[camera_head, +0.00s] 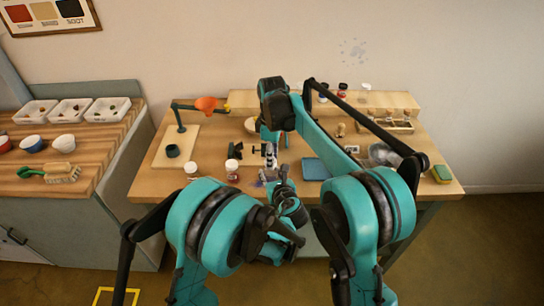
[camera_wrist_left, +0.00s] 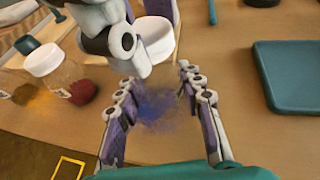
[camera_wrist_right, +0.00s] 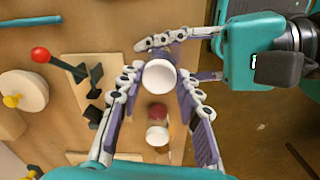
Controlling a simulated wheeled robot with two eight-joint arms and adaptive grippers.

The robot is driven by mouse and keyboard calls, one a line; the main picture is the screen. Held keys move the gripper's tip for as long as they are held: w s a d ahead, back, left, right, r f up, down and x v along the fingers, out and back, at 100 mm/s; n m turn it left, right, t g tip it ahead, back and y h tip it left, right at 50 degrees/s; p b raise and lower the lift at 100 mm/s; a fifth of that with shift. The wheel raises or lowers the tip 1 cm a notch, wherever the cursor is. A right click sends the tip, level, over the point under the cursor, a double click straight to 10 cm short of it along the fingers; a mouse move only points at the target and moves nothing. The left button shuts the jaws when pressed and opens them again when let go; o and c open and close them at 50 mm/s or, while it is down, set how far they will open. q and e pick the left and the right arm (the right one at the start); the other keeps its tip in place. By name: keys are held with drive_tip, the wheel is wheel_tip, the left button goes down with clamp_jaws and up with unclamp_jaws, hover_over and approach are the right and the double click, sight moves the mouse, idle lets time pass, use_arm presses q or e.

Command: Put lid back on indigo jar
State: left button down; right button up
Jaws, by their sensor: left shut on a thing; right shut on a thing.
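The white lid (camera_wrist_right: 160,77) is between the fingertips of my right gripper (camera_wrist_right: 158,80), which is shut on it. The lid also shows in the left wrist view (camera_wrist_left: 154,42), above and beyond my left fingers. My left gripper (camera_wrist_left: 160,95) is shut on the indigo jar (camera_wrist_left: 157,108); blue colour shows between its fingers, but the clear glass is hard to make out. In the right wrist view the left fingers lie just behind the lid, close to it. Whether lid and jar touch cannot be told. In the head view my arms hide most of both.
A white-lidded jar with red contents (camera_wrist_left: 45,60) stands left of my left gripper, with another jar (camera_head: 191,168) nearby. A blue tray (camera_head: 315,169) lies to the right. A black stand with a red knob (camera_wrist_right: 92,78) and a lamp (camera_head: 205,104) are on the table.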

drive_tip(key=shift+f, duration=0.55)
idle(0.4)
